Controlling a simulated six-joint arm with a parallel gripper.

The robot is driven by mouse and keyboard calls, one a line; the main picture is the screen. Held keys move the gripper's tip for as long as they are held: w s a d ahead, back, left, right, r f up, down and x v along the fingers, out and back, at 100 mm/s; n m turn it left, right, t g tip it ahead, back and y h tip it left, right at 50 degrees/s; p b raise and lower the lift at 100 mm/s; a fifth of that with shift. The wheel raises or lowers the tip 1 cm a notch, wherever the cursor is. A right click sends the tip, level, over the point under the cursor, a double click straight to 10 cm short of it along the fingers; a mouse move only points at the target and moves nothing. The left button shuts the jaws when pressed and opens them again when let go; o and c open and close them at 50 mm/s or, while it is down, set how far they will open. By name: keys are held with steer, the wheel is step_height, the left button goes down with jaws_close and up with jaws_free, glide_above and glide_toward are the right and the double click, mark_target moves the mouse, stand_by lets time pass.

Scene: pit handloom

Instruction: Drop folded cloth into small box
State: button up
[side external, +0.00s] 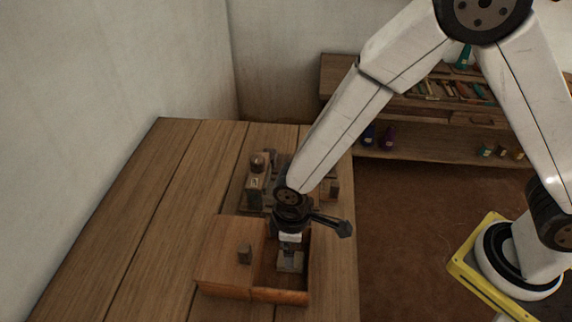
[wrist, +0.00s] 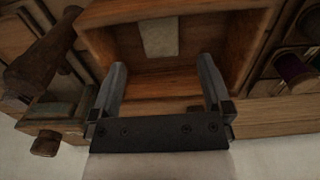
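The small wooden box (side external: 280,297) stands near the table's right edge in the side view, its right part open at the top. The wrist view shows its inside and wooden walls (wrist: 245,42). A pale, flat piece, apparently the folded cloth (wrist: 159,36), lies inside the box; it also shows in the side view (side external: 291,265). My gripper (side external: 289,253) points down over the open part. In the wrist view my gripper (wrist: 162,75) has its fingers wide apart with nothing between them. The cloth appears beyond the fingertips, apart from them.
A wooden cover with a small knob (side external: 244,253) spans the box's left part. A dark wooden device (side external: 257,180) stands behind the box. A purple spool (wrist: 294,70) lies at right in the wrist view. The table's left side (side external: 150,220) is clear.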

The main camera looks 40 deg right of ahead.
steer(key=shift+r, duration=0.1)
step_height(320, 180, up, 8)
steer(key=shift+f, duration=0.2)
stand_by(0.6)
steer(key=shift+d, duration=0.1)
steer(key=s+d+r+m+t, duration=0.1)
steer(key=d+m, duration=0.3)
steer(key=d, duration=0.6)
steer(key=s+d+r+m+t, duration=0.1)
steer(key=d+m, duration=0.4)
steer(key=d, duration=0.6)
step_height(320, 180, up, 2)
steer(key=shift+s+d+r+t, duration=0.15)
steer(key=shift+s+t, duration=0.15)
steer(key=shift+s, duration=0.35)
